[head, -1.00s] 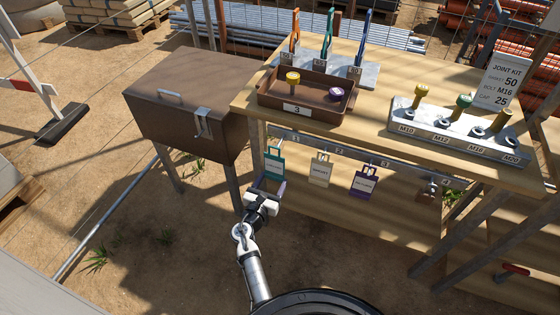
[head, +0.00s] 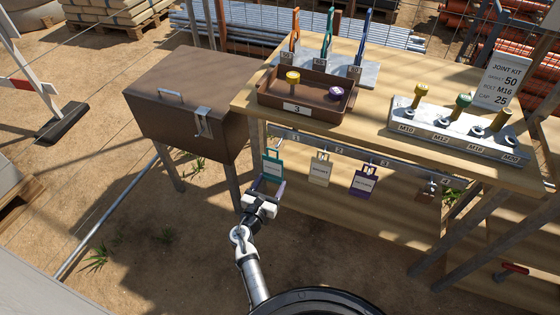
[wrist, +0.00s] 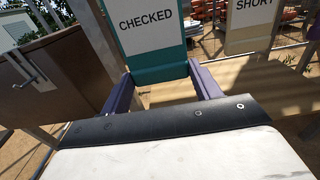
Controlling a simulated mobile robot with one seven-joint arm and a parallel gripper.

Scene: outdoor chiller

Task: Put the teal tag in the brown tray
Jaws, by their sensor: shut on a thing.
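The teal tag (head: 272,166) is at the left end of the rail under the bench's front edge. In the wrist view the teal tag (wrist: 150,30) reads "CHECKED" and lies between my two purple fingers. My gripper (head: 270,187) is shut on the tag's lower part, and the gripper also shows in the wrist view (wrist: 160,82). I cannot tell whether the tag's top still touches a hook. The brown tray (head: 334,109), labelled 3, is on the bench above and to the right of the tag.
A cream tag (head: 319,171) and a purple tag (head: 364,182) hang to the right on the rail (head: 400,171). A brown chest (head: 180,125) stands at the left. A bolt rack (head: 455,136) and an upright sign (head: 500,82) are at the bench's right.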

